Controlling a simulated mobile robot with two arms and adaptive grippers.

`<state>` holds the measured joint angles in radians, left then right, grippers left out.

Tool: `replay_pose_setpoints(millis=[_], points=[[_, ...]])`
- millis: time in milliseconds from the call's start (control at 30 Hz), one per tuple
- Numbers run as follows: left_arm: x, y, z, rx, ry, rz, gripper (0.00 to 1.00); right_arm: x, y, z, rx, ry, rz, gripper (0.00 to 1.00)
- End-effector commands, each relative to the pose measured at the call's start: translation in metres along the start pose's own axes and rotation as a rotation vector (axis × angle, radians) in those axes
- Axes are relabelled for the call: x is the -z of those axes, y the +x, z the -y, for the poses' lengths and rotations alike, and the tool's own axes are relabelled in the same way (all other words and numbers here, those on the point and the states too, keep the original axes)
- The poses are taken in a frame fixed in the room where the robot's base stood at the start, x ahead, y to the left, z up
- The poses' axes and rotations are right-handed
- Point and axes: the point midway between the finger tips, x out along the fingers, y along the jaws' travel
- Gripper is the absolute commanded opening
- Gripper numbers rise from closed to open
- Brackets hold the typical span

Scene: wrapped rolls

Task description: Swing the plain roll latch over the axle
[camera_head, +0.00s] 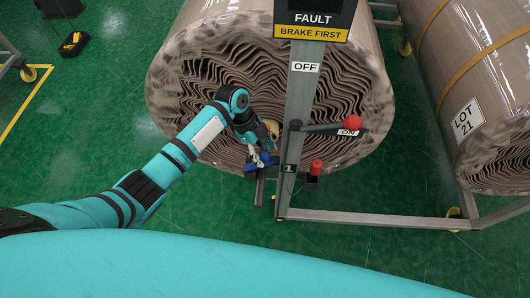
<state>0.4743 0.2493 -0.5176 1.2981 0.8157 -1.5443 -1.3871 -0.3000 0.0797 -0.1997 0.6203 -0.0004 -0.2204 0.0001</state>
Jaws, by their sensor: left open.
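The plain wrapped roll (205,45) stands end-on in the middle, with wavy brown layers on its face. A pale, yellowish axle end (271,127) shows at its centre, partly hidden by my left gripper. A blue part (259,163), which looks like the latch handle, sits just below the axle beside the grey post. My left gripper (264,150) is open in front of the roll face, close to the blue part. I cannot tell whether they touch. My right gripper is not in view.
A grey post (300,90) carries a FAULT / BRAKE FIRST sign (312,20). A lever with a red knob (352,122) points to ON. A lower red knob (316,167) sits near the post. A LOT 21 roll (470,60) stands right. A frame rail (380,218) crosses the green floor.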

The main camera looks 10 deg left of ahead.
Motion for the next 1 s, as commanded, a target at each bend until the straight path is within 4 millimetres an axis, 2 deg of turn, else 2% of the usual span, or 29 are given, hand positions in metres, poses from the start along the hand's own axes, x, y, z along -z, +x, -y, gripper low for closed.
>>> replay_pose_setpoints(millis=[167, 467, 833, 867, 1000], points=[[0.0005, 0.0130, -0.0007, -0.002, -0.001, -0.001, 0.53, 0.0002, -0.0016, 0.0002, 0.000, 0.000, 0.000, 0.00], [0.0001, 0.0146, -0.0005, -0.001, 0.000, 0.000, 0.52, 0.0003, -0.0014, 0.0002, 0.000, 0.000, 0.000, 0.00], [0.0000, 0.0141, -0.0005, -0.001, 0.000, 0.000, 0.03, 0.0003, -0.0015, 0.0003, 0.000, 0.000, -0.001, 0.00], [0.0000, 0.0141, -0.0005, -0.001, -0.001, 0.000, 0.00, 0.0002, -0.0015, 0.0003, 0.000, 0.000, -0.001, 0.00], [0.0000, 0.0140, -0.0005, -0.001, -0.001, 0.000, 0.00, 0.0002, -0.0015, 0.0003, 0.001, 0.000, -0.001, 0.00]])
